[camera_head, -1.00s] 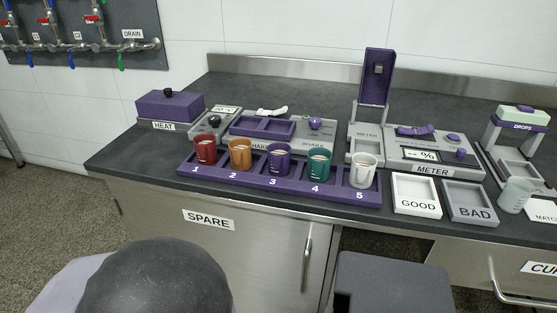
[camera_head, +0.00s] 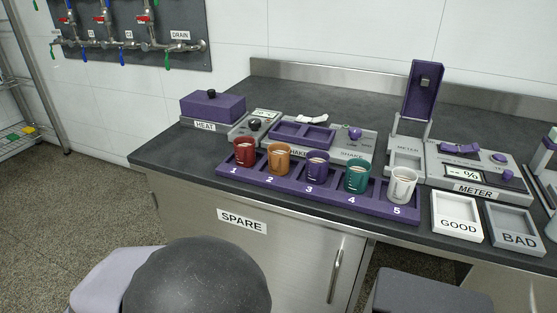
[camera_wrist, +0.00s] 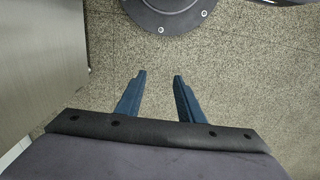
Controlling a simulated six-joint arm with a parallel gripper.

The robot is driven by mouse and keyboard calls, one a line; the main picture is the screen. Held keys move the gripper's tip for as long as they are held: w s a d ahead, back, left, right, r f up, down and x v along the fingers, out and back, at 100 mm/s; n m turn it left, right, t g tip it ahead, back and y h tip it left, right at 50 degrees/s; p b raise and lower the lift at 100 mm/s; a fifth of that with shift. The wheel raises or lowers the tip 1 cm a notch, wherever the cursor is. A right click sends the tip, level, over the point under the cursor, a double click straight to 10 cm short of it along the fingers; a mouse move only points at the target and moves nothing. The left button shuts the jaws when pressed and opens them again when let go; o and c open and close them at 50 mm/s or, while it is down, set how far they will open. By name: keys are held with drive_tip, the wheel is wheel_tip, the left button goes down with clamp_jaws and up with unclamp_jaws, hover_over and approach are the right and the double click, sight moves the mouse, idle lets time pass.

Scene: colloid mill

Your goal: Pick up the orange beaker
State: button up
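The orange beaker (camera_head: 279,158) stands upright in slot 2 of the purple rack (camera_head: 318,190) on the dark counter, with pale contents showing at its top. The red beaker (camera_head: 245,151) is to its left in slot 1 and the purple beaker (camera_head: 317,166) to its right in slot 3. My gripper (camera_wrist: 160,75) shows in the wrist view with two blue fingers apart and nothing between them, above the speckled floor. It is away from the beaker, which is not in the wrist view. My gripper cannot be made out in the head view.
A green beaker (camera_head: 358,177) and a white beaker (camera_head: 402,185) fill slots 4 and 5. Behind the rack stand the purple HEAT box (camera_head: 212,107) and the shaker (camera_head: 345,146). The meter (camera_head: 470,170) and GOOD (camera_head: 458,217) and BAD (camera_head: 514,228) trays are at right.

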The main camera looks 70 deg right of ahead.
drive_tip(key=o, duration=0.5)
drive_tip(key=shift+r, duration=0.1)
drive_tip(key=s+d+r+m+p, duration=0.4)
drive_tip(key=d+r+m+p, duration=0.3)
drive_tip(key=d+r+p, duration=0.7)
wheel_tip(320, 180, up, 23)
drive_tip(key=m+t+h+p, duration=0.1)
drive_tip(key=m+h+p, duration=0.5)
drive_tip(key=p, duration=1.3)
hover_over(279, 150)
drive_tip(key=s+a, duration=0.1)
drive_tip(key=a, duration=0.4)
drive_tip(key=m+y, duration=0.2)
drive_tip(key=shift+s+d+p+x, duration=0.1)
drive_tip(key=shift+d+p+x, duration=0.05)
drive_tip(key=shift+x, duration=1.6)
drive_tip(key=shift+s+d+p+x, duration=0.1)
drive_tip(key=shift+d+p+x, duration=0.1)
drive_tip(key=shift+x, duration=1.6)
